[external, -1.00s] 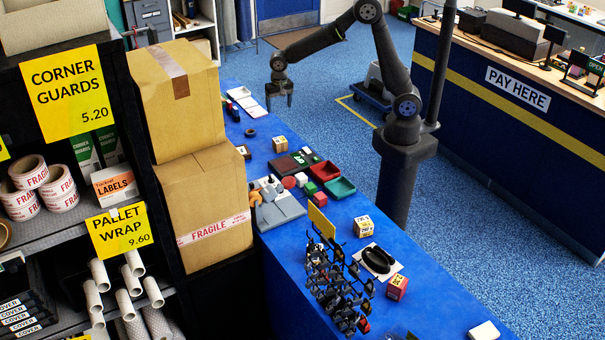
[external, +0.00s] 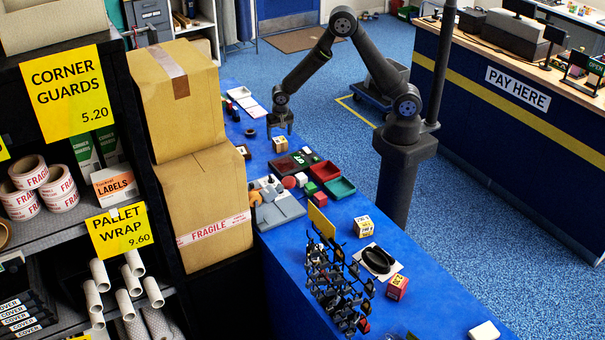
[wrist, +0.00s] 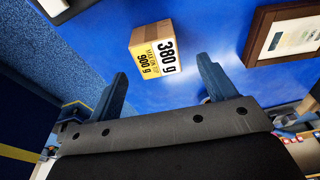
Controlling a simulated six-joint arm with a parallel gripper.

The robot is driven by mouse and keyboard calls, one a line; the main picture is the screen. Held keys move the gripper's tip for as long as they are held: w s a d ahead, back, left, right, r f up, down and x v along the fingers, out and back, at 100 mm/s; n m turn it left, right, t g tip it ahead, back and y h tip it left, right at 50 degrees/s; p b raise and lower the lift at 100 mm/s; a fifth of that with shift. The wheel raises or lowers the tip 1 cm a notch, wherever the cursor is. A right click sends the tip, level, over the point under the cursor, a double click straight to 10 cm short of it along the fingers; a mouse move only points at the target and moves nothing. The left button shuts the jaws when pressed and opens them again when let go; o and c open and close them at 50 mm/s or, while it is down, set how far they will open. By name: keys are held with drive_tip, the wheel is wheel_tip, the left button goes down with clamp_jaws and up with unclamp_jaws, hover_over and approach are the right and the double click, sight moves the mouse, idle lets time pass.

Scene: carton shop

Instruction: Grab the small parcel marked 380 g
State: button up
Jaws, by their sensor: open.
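The yellow label reads 900 g. In the external view the parcel (external: 279,145) stands near the counter's far part. My gripper (external: 279,122) is open and empty, just above and beyond it. No contact shows.
A framed paper (wrist: 290,36) lies right of the parcel in the wrist view. Other labelled boxes, a yellow-white one (external: 363,227) and a red one (external: 397,288), stand nearer on the counter (external: 421,290). A green tray (external: 341,188) and stacked large cartons (external: 180,98) are nearby.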

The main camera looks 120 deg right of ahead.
sight(280, 140)
drive_tip(key=f, duration=0.5)
drive_tip(key=shift+s+d, duration=0.15)
drive_tip(key=shift+d, duration=0.05)
drive_tip(key=c, duration=1.3)
drive_tip(key=shift+r, duration=0.15)
